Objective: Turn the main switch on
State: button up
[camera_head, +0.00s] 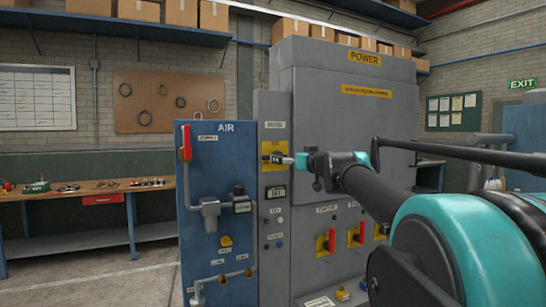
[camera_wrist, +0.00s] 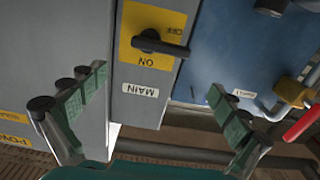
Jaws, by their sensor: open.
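The main switch is a black rotary handle (camera_wrist: 160,43) on a yellow plate (camera_wrist: 133,52) marked ON and OFF, upside down in the wrist view. Its handle lies roughly crosswise, pointing right in that view. A MAIN label (camera_wrist: 140,90) is beside the plate. In the head view the yellow plate (camera_head: 273,147) is on the narrow grey panel, with my gripper in front partly hiding the switch. My gripper (camera_wrist: 158,84) is open and empty. Its green-padded fingers are spread wide on either side of the panel, and the handle is beyond the fingertips, apart from them.
The blue AIR panel (camera_head: 218,265) with a red lever (camera_head: 185,142) and pipes stands left of the switch. The large grey POWER cabinet (camera_head: 345,75) stands right, with red switches (camera_head: 332,240) low down. A workbench (camera_head: 85,189) is at the left; floor before it is clear.

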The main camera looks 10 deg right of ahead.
jog(key=x, duration=1.1)
jog(key=shift+w+a, duration=0.1)
jog(key=shift+w, duration=0.1)
jog(key=c, duration=1.4)
